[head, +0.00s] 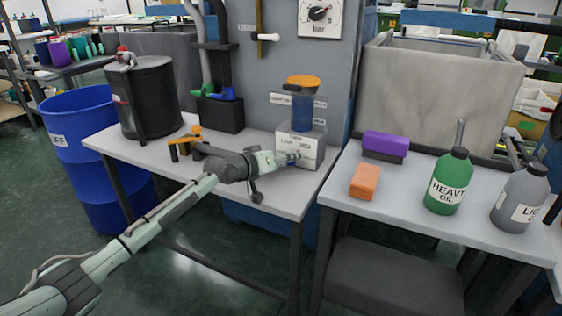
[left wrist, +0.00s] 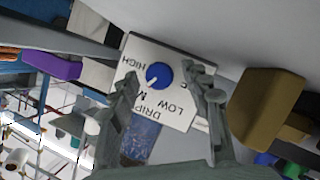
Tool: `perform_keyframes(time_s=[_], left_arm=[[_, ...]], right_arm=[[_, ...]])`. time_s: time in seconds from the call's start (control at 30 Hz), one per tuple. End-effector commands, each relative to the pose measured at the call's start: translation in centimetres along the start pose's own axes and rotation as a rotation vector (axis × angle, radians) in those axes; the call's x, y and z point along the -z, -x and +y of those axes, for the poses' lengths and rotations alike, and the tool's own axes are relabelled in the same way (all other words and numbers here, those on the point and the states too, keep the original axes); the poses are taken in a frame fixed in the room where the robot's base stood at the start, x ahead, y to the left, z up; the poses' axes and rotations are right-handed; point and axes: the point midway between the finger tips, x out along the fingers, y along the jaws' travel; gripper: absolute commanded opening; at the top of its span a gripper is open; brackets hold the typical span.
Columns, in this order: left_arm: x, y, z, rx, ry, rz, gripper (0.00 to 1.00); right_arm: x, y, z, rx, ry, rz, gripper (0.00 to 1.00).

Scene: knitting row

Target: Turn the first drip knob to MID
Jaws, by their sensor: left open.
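A white drip box (head: 313,148) stands at the right end of the left table, with an orange-lidded oiler (head: 303,84) above it. In the left wrist view, its white panel (left wrist: 185,58) carries a round blue knob (left wrist: 158,75) with HIGH, LOW and DRIP lettering around it; the MID label is partly hidden by a finger. A pale mark sits on the knob's lower left, but its exact setting is unclear. My left gripper (head: 290,157) is open in front of the panel; its fingers (left wrist: 165,88) stand either side of the knob, apparently not touching it.
Orange-handled tools (head: 188,144) and a dark drum (head: 145,98) stand left of my arm. On the right table are a purple block (head: 384,145), an orange block (head: 365,181), a green bottle (head: 447,182) and a grey bottle (head: 519,198). A gap separates the tables.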

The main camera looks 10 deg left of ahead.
Motion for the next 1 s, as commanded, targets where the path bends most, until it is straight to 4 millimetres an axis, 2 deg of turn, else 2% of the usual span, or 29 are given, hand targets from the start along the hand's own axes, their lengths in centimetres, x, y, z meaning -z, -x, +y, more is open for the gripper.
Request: perform_keyframes(time_s=[0.17, 0.4, 0.6, 0.77, 1.0], left_arm=[[0.0, 2.5, -0.1, 0.001, -0.002, 0.000, 0.48], [-0.1, 7.7, -0.2, 0.003, -0.002, -0.001, 0.48], [-0.1, 10.8, -0.1, 0.002, -0.001, -0.001, 0.48], [0.0, 11.7, -0.1, 0.001, -0.001, 0.000, 0.48], [0.0, 11.8, 0.0, 0.001, 0.000, 0.000, 0.48]], right_arm=[[0.0, 0.0, 0.0, 0.000, 0.000, 0.000, 0.81], [0.0, 0.0, 0.0, 0.000, 0.000, 0.000, 0.81], [0.0, 0.0, 0.0, 0.000, 0.000, 0.000, 0.81], [0.0, 0.0, 0.0, 0.000, 0.000, 0.000, 0.81], [0.0, 0.0, 0.0, 0.000, 0.000, -0.001, 0.81]])
